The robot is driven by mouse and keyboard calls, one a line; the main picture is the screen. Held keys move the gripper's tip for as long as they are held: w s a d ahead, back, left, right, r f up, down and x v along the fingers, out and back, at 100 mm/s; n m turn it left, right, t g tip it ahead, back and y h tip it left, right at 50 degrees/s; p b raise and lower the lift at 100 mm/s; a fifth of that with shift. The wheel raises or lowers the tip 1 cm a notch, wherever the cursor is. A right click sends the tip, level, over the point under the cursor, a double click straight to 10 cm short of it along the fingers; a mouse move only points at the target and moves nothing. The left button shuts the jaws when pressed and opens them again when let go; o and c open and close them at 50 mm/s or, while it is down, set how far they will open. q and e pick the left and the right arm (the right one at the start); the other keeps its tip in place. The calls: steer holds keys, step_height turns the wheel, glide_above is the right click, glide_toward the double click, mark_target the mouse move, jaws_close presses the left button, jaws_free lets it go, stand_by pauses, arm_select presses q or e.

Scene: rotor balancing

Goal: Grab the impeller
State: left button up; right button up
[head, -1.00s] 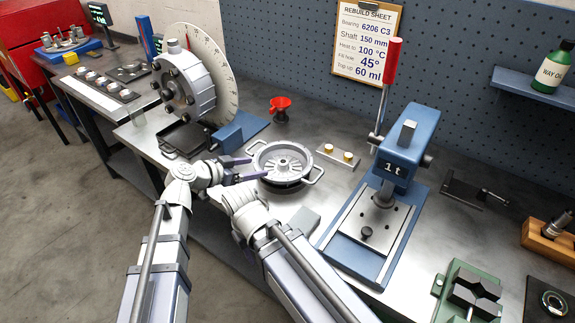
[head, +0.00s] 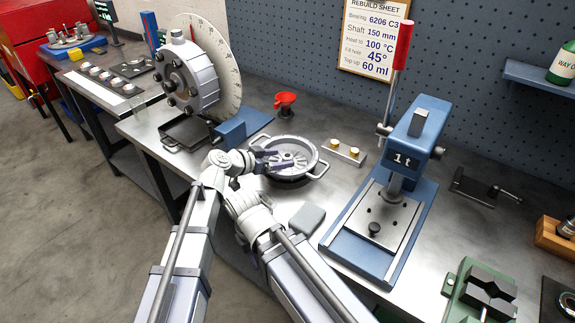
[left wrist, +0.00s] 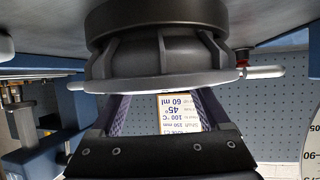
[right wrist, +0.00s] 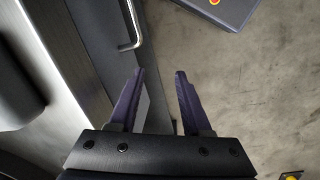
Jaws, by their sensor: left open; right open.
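The impeller (head: 301,152) is a round silver part with radial vanes and a hub, rimmed by a ring with two side handles, on the bench. In the left wrist view, which is upside down, its ribbed side (left wrist: 165,55) and dark round base fill the upper middle. My left gripper (head: 284,158) is open, its purple fingers level over the near left part of the impeller. The left wrist view shows the fingers (left wrist: 160,105) apart, their tips hidden behind the rim. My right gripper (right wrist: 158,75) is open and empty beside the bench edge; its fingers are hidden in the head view.
A blue press (head: 400,165) stands right of the impeller. A block with two brass pieces (head: 344,152) and a red funnel (head: 285,100) are behind it. A dark tray (head: 187,132) and a large disc fixture (head: 190,75) stand left. A grey block (head: 307,219) lies in front.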

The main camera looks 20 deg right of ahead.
arm_select(q)
steer(key=x, duration=0.2)
steer(key=shift+w+d+f+b, duration=0.2)
steer(key=shift+d+b, duration=0.1)
steer(key=shift+b, duration=0.05)
jaws_close()
stand_by(0.5)
